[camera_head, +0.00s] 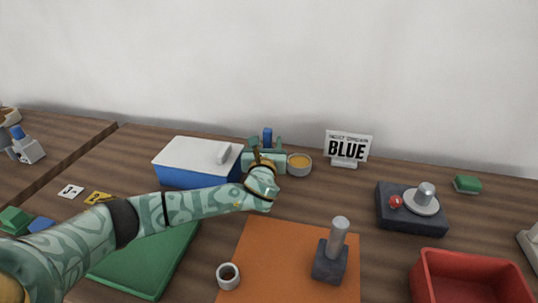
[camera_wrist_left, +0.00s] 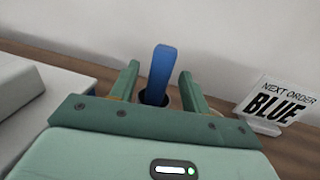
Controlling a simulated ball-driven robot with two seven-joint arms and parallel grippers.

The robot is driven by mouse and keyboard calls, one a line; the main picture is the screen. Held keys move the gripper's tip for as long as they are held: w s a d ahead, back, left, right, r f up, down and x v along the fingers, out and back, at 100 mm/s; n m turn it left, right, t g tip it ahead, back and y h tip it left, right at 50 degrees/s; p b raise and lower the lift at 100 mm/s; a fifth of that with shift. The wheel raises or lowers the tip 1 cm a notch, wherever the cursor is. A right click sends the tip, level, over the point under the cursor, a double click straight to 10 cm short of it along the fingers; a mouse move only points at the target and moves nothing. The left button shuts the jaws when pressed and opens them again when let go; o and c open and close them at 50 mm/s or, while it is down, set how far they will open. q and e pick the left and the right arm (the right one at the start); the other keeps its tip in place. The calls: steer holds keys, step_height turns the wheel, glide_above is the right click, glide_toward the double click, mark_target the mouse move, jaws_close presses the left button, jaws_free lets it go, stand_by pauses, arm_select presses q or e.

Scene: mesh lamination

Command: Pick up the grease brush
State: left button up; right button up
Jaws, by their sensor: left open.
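The grease brush (camera_wrist_left: 158,76) shows a blue upright handle rising from a dark round holder in the left wrist view. In the head view its blue top (camera_head: 267,136) shows just beyond my left gripper (camera_head: 266,147). My left gripper is open, and in the left wrist view its two green fingers (camera_wrist_left: 157,87) stand on either side of the handle, with gaps visible. The brush's lower end is hidden. My right gripper is in neither view.
A blue box with a white lid (camera_head: 197,163) stands left of the gripper. A grey bowl with yellowish contents (camera_head: 299,163) is close on its right. A BLUE sign (camera_head: 347,149) stands further right. An orange mat (camera_head: 287,262) lies in front.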

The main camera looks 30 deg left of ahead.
arm_select(q)
steer(key=shift+x, duration=0.95)
jaws_close()
step_height(320, 180, up, 10)
steer(key=p, duration=0.4)
